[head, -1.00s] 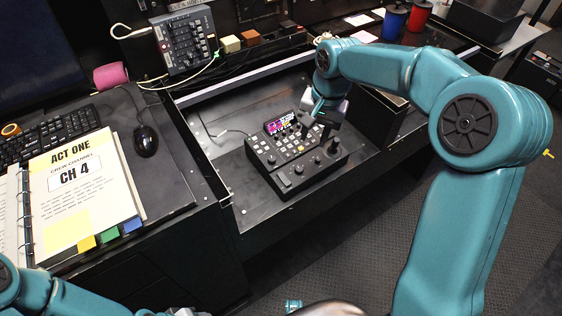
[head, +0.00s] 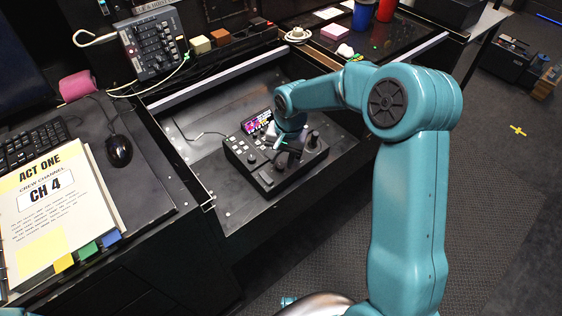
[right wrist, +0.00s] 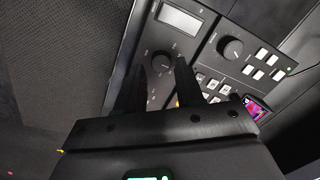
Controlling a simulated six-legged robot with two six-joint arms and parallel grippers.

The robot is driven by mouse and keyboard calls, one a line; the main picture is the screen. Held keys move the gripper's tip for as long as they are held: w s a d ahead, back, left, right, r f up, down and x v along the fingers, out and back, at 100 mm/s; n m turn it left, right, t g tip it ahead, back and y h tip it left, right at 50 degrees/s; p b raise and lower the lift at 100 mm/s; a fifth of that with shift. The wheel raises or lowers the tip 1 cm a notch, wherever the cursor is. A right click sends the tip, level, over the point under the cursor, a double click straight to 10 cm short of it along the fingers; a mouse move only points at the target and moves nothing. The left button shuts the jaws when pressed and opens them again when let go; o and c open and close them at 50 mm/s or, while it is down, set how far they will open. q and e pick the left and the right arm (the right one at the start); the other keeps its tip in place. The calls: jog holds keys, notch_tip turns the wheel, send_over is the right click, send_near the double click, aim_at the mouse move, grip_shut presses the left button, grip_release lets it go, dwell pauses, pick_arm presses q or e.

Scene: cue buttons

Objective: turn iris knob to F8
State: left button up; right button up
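The black control panel (head: 262,178) sits in the recessed desk bay, with a small colour screen (head: 257,122) at its back edge. My right gripper (head: 283,158) is low over the panel's front right half. In the right wrist view its two dark fingers (right wrist: 160,75) are apart, with a round black knob (right wrist: 161,62) between and just beyond their tips. I cannot tell whether they touch it. A second black knob (right wrist: 230,48) stands clear to the right. The labels are too small to read, so I cannot tell which knob is iris. My left gripper is out of view.
A joystick-like stub (head: 313,139) stands on the panel's right side, close to my right gripper.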

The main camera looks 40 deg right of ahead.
aim_at(280, 167)
jog(key=shift+w+a+f, duration=0.15)
jog(key=shift+f, duration=0.95)
jog(key=shift+c, duration=0.3)
grip_shut()
